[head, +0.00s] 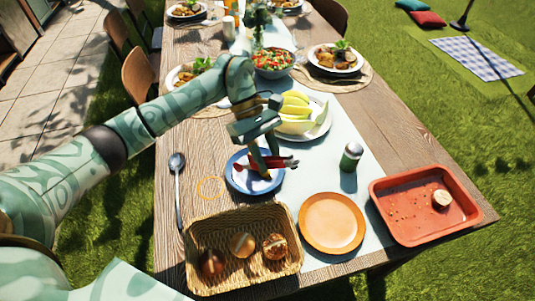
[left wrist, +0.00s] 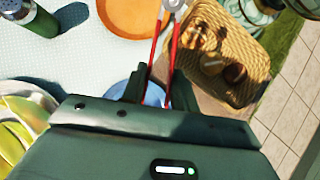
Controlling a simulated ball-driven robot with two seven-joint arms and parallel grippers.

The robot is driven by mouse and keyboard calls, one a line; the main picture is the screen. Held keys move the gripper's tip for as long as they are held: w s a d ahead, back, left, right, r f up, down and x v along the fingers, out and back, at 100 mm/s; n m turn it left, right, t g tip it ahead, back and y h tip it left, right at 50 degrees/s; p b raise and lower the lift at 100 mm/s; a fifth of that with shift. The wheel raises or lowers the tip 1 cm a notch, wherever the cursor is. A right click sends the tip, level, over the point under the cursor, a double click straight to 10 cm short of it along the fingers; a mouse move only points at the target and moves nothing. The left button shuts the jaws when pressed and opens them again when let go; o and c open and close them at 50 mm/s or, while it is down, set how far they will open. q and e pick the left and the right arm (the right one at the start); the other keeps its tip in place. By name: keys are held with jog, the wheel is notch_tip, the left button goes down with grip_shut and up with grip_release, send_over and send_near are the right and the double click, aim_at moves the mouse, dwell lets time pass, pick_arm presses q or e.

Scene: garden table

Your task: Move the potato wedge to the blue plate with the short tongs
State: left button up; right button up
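My left gripper (head: 266,165) is low over the blue plate (head: 236,180). Its fingers are closed around the short tongs (head: 284,163), which have red arms. In the left wrist view the tongs (left wrist: 174,48) stick out between the fingers (left wrist: 158,90), with the blue plate (left wrist: 154,95) partly visible behind them. A pale tan, brown-sided piece (head: 441,199) lies in the red tray (head: 400,232); I cannot tell for sure that it is the potato wedge. No wedge shows clearly on the blue plate, which the gripper partly hides. My right gripper is not in view.
A wicker basket (head: 195,232) with rolls and an orange plate (head: 332,222) stand at the near side. A green shaker (head: 350,157) stands between the blue plate and the tray. A plate with bananas (head: 318,128) is behind the gripper. A spoon (head: 177,180) lies at left.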

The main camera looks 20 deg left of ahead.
pick_arm(q)
notch_tip(320, 180, up, 10)
jog(key=p, duration=0.4)
dwell(0.3)
dwell(0.8)
